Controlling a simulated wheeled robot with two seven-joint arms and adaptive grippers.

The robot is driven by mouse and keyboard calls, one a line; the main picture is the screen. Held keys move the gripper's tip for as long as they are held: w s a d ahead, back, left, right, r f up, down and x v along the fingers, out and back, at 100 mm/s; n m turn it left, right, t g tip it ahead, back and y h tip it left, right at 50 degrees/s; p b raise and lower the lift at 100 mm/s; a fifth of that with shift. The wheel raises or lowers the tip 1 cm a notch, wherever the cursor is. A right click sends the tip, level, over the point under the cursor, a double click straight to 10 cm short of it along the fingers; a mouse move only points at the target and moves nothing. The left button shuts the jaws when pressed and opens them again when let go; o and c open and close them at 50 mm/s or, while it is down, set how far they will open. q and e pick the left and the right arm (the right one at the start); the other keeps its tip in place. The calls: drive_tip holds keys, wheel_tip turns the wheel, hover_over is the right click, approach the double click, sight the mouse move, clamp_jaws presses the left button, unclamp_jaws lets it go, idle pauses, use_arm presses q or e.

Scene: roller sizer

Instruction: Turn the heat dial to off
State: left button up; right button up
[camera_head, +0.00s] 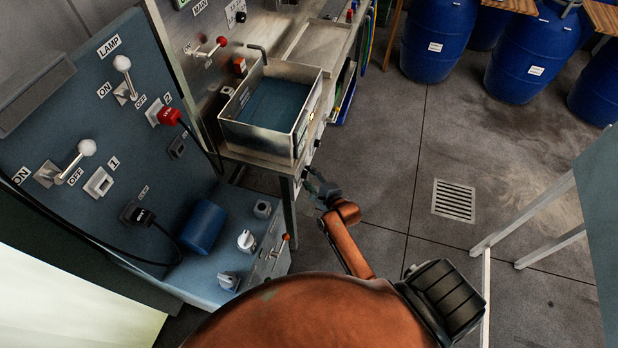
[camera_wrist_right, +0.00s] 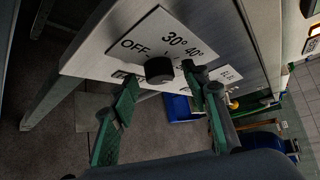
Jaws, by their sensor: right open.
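The heat dial is a black round knob (camera_wrist_right: 158,70) on a white plate (camera_wrist_right: 140,46) marked OFF, 30° and 40° in the right wrist view. Which mark it points to cannot be made out. My right gripper (camera_wrist_right: 160,80) is open, its green fingertips on either side of the knob, one at its left and one at its right; whether they touch it cannot be told. In the head view my right gripper (camera_head: 318,188) is small, below the front of a metal basin (camera_head: 308,108) holding blue liquid. My left gripper is not in view.
Several blue barrels (camera_head: 438,40) stand at the back. A white frame (camera_head: 530,210) is at the right. The floor around the drain (camera_head: 454,200) is clear.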

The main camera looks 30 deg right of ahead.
drive_tip(key=shift+w+f, duration=0.1)
drive_tip(key=shift+w, duration=0.1)
drive_tip(key=c, duration=1.2)
